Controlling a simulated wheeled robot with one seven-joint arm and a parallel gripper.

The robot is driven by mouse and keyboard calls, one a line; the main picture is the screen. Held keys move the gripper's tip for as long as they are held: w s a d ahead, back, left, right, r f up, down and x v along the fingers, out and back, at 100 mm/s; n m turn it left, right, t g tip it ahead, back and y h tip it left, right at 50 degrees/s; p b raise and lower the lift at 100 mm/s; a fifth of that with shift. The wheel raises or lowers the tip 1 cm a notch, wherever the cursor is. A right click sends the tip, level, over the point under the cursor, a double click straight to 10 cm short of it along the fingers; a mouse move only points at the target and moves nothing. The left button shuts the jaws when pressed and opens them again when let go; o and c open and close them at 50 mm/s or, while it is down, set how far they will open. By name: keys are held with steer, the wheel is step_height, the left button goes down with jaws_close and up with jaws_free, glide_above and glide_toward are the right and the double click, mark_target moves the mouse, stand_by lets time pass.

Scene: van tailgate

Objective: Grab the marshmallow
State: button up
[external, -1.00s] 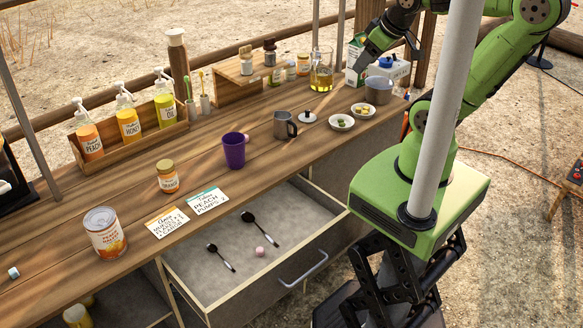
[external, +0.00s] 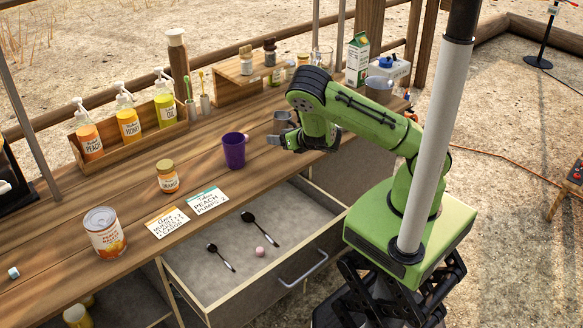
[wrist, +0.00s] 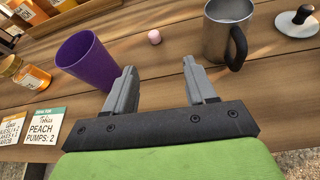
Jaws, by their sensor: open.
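A small pink marshmallow (wrist: 154,37) sits on the wooden counter in the wrist view, between the purple cup (wrist: 88,62) and the metal mug (wrist: 228,32). It lies just beyond my fingertips, roughly in line with the gap between them. My gripper (wrist: 160,68) is open and empty. In the external view my gripper (external: 275,141) is over the counter by the mug, which it partly hides; the purple cup (external: 234,150) stands to its left. Another small pink piece (external: 259,251) lies in the open drawer. A small pale blue-white piece (external: 13,272) lies at the counter's far left.
The open drawer (external: 320,240) also holds two dark spoons (external: 260,228). Two order cards (external: 207,200), an orange jar (external: 167,176) and a can (external: 105,232) stand or lie left of the cup. A black-knobbed metal tool (wrist: 297,20) is right of the mug.

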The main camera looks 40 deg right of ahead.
mark_target(247, 137)
steer(key=shift+a+f+n, duration=0.3)
steer(key=shift+f+n, duration=0.1)
steer(key=shift+n, duration=0.2)
steer(key=shift+y, duration=0.3)
steer(key=x, duration=1.5)
steer(key=shift+w+a+r+p, duration=0.1)
steer(key=shift+w+a+p, duration=0.05)
steer(key=shift+w+p, duration=0.3)
steer(key=shift+s+r, duration=0.1)
jaws_close()
